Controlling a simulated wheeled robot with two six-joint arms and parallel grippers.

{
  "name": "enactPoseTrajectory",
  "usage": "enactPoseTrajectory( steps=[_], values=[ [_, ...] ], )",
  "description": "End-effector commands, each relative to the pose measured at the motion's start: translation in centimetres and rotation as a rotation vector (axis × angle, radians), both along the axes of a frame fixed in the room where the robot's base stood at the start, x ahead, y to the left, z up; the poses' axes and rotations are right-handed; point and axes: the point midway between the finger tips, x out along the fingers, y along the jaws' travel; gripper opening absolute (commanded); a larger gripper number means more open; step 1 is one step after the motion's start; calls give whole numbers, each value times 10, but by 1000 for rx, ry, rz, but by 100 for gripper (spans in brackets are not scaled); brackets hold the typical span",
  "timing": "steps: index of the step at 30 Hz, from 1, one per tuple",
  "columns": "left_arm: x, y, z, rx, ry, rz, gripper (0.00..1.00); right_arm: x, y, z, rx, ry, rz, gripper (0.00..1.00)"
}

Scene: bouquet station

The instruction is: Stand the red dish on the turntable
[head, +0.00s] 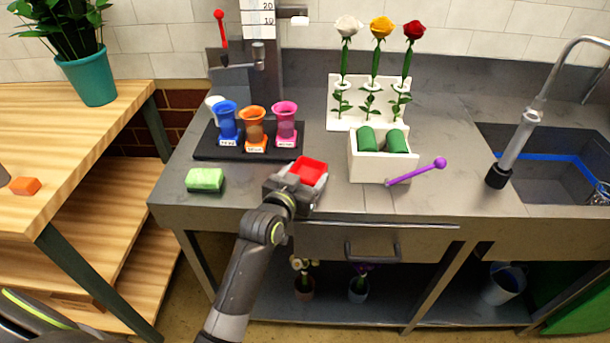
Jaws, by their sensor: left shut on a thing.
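The red dish (309,170) is a small square open dish with red inner walls. My left gripper (294,184) is shut on it near the front edge of the grey counter, and the jaws hide its left and near sides. The dish looks roughly level; whether it touches the counter or hangs just above it I cannot tell. I cannot make out a turntable in this view. My right gripper is not in view.
A black tray (207,151) with blue, orange and pink vases stands behind the dish. A green sponge (205,180) lies left. A cream box (367,172) with green rolls and a purple stick (415,173) are right. Behind stands a rose rack (345,122); the sink (560,165) is far right.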

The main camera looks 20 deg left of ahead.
Motion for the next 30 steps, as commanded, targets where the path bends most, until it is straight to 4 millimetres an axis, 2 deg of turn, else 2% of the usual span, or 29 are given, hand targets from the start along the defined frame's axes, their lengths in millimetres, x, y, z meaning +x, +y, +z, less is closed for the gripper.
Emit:
enactPoseTrajectory(
  steps=[3, 4, 9, 20, 25, 30],
  values=[
    [0, 0, -3, 0, -2, 0, 33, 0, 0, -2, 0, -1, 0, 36],
    [0, 0, -3, 0, 0, 0, 72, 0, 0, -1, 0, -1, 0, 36],
    [0, 0, -3, 0, 0, 0, 91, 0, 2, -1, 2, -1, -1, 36],
    [-2, 0, 1, -1, 1, 0, 91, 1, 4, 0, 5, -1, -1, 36],
    [-23, 3, 3, -3, 0, 1, 91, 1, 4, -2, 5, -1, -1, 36],
    [-55, 6, 7, -2, 1, 1, 91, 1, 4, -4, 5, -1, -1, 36]
  ],
)
